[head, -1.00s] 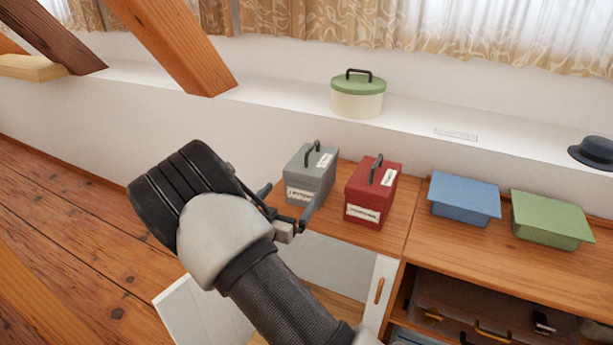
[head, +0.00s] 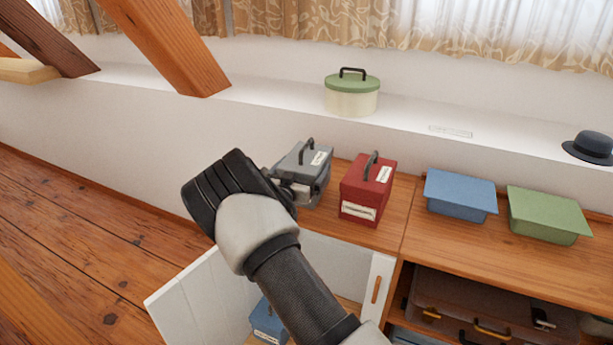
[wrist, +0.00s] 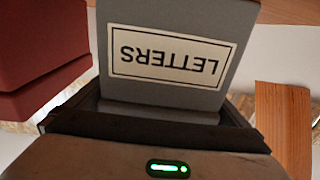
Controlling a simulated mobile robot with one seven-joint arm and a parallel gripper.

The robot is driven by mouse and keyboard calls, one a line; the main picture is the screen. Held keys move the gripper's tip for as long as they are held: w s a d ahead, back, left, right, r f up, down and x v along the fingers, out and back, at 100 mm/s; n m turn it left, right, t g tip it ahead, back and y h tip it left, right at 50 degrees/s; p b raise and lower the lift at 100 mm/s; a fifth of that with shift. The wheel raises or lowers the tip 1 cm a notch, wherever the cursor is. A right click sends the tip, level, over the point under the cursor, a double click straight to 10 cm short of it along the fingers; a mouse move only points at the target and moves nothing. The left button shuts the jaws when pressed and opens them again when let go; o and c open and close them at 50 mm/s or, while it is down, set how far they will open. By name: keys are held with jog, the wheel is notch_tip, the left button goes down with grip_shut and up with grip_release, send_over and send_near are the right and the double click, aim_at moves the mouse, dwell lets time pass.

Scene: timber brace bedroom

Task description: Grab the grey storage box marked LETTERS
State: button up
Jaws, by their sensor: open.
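The grey storage box (head: 293,160) stands on the wooden cabinet top, its dark handle upright on the lid. In the wrist view the grey box (wrist: 176,84) fills the middle, with its LETTERS label upside down. My gripper (head: 300,187) is open at the front of the box and hides its front label in the head view. In the wrist view its dark fingers (wrist: 160,112) lie to either side of the lower part of the box. I cannot tell whether they touch it.
A red box (head: 366,188) stands close to the right of the grey one. Blue (head: 461,192) and green (head: 548,215) lidded boxes sit further right. A white cabinet door (head: 200,305) hangs open below. A round green-lidded tin (head: 352,95) is on the ledge behind.

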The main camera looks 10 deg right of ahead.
jog(key=shift+x, duration=1.35)
jog(key=c, duration=1.3)
jog(key=shift+r, duration=0.25)
jog(key=shift+c, duration=0.2)
